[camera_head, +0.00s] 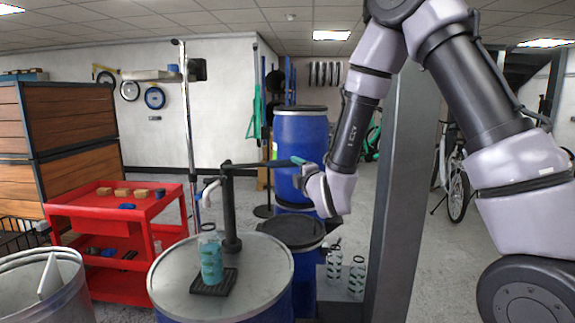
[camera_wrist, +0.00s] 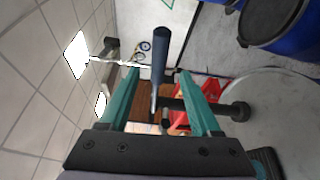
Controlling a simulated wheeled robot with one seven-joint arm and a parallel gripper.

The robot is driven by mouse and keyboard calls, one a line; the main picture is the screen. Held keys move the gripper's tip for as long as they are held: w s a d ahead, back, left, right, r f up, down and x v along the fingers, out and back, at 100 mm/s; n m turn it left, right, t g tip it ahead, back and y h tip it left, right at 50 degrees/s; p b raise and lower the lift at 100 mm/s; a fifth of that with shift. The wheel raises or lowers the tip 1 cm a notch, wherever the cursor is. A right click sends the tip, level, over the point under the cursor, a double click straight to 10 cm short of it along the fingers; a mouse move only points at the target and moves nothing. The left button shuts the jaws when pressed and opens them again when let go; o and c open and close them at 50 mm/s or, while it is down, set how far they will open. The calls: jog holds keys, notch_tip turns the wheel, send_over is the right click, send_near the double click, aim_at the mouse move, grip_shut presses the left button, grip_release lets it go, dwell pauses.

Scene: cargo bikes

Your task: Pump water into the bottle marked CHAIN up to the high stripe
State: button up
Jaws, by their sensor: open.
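A clear bottle (camera_head: 211,262) with teal markings stands upright on a black drip tray (camera_head: 214,290) on a blue drum's grey lid (camera_head: 262,262). No name on it is readable, and I cannot make out a water level. The pump's pale spout (camera_head: 211,192) bends down above the bottle. The black pump post (camera_head: 229,215) rises behind it, with a dark lever (camera_head: 258,163) reaching right, roughly level. My gripper (camera_head: 298,161) is at the lever's right end. In the wrist view its teal fingers (camera_wrist: 158,72) are open on either side of the lever (camera_wrist: 161,50), with gaps showing.
Two similar bottles (camera_head: 334,266) (camera_head: 357,277) stand low right of the drum. A tall blue barrel (camera_head: 300,135) is behind my gripper. A grey pillar (camera_head: 396,190) stands right. A red cart (camera_head: 110,215) and a metal bin (camera_head: 68,272) are left.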

aim_at(289, 165)
jog(key=x, duration=0.9)
jog(key=shift+w+a, duration=0.15)
jog(key=shift+w, duration=0.15)
grip_shut()
dwell(1.0)
